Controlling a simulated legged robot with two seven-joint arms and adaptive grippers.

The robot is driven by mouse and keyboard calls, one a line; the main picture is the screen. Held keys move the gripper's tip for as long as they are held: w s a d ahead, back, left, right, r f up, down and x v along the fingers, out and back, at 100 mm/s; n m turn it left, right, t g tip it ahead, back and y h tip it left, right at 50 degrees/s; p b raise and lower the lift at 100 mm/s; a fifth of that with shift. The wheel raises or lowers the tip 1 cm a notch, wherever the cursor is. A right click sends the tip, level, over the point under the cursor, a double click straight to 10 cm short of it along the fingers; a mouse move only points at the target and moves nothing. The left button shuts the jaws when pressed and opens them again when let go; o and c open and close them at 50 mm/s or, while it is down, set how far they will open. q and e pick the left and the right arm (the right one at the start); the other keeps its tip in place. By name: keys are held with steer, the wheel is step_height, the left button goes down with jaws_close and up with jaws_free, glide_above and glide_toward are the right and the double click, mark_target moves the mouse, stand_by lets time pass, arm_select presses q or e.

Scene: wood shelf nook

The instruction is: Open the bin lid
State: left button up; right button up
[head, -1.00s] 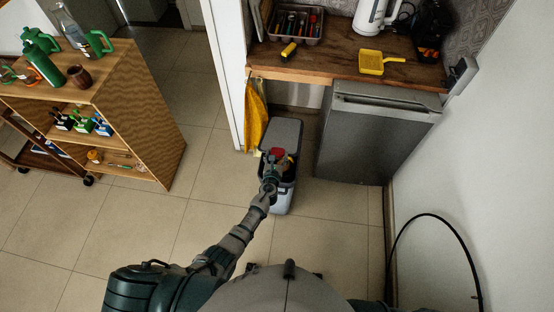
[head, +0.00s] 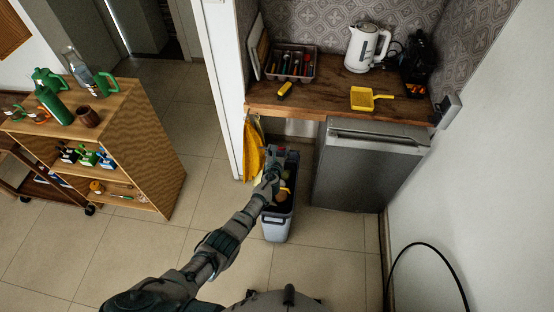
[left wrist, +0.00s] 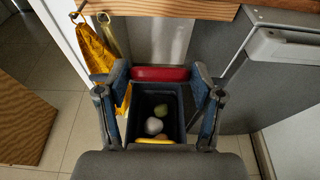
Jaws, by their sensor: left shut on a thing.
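The grey bin (head: 277,228) stands on the floor in front of the counter, left of the small fridge. Its lid (head: 291,156) is raised, seen nearly edge-on at the back. Its dark inside shows in the left wrist view, with a green thing (left wrist: 161,111), a whitish thing (left wrist: 153,126) and something yellow (left wrist: 155,141). My left gripper (head: 276,155) is at the top of the bin, shut on the lid's red handle (left wrist: 160,73), which lies between the fingers. My arm hides part of the bin. My right gripper is not in view.
The wooden counter (head: 325,96) overhangs just behind the bin. The grey fridge (head: 365,170) stands close on the right. A yellow cloth (head: 252,148) hangs at the left by the white wall edge. A wooden shelf unit (head: 150,150) stands farther left, with clear floor between.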

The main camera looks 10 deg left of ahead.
arm_select(q)
steer(key=shift+w+r, duration=0.55)
steer(key=shift+w, duration=0.15)
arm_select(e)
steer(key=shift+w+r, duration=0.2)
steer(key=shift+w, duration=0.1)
arm_select(q)
steer(key=o, duration=1.7)
steer(key=shift+f, duration=0.1)
steer(key=shift+d, duration=0.1)
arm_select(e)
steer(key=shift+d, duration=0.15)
arm_select(q)
steer(key=shift+s, duration=0.45)
steer(key=v, duration=1.1)
